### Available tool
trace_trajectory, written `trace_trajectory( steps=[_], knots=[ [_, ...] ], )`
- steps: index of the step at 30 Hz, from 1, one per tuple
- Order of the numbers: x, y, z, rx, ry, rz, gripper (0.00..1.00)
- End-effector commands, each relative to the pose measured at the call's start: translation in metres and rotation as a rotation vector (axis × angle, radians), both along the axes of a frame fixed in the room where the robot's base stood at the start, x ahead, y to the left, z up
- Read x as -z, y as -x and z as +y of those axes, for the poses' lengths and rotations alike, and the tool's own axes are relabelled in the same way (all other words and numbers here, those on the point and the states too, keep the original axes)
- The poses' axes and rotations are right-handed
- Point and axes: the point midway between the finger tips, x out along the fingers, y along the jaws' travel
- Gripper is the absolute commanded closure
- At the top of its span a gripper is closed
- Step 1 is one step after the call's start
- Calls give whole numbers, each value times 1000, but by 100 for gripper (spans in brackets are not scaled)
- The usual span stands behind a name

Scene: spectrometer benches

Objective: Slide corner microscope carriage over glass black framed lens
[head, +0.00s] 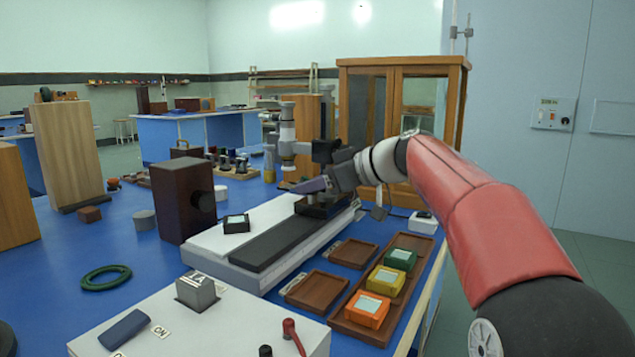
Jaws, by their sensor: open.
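The black framed lens (236,223) lies on the white base (212,240), left of a dark rail (275,238). Its glass looks pale. The microscope (287,130), with a pale upright tube, stands at the far right end of this base. A dark block that looks like its carriage (318,209) sits on the far end of the rail, apart from the lens. My gripper (312,186) is open, just above and at this block. My wrist and fingers hide part of the block and post, so I cannot tell whether the fingers touch it.
A dark brown box (186,200) stands left of the base. A wooden tray (345,322) holds orange, yellow and green framed pieces at the front right. A white control box (215,325) with a red-knobbed lever is in front. A glazed wooden cabinet (400,62) stands behind.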

Motion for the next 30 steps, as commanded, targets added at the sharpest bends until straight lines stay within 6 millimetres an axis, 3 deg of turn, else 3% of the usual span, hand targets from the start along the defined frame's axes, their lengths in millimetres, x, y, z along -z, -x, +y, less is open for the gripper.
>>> trace_trajectory(
  steps=[5, 16, 24, 30],
  knots=[
    [0, 0, 0, 0, 0, 0, 55],
    [0, 0, 0, 0, 0, 0, 100],
    [1, 3, 2, 0, 1, -1, 100],
    [6, 28, 18, -2, 1, -5, 100]
  ],
)
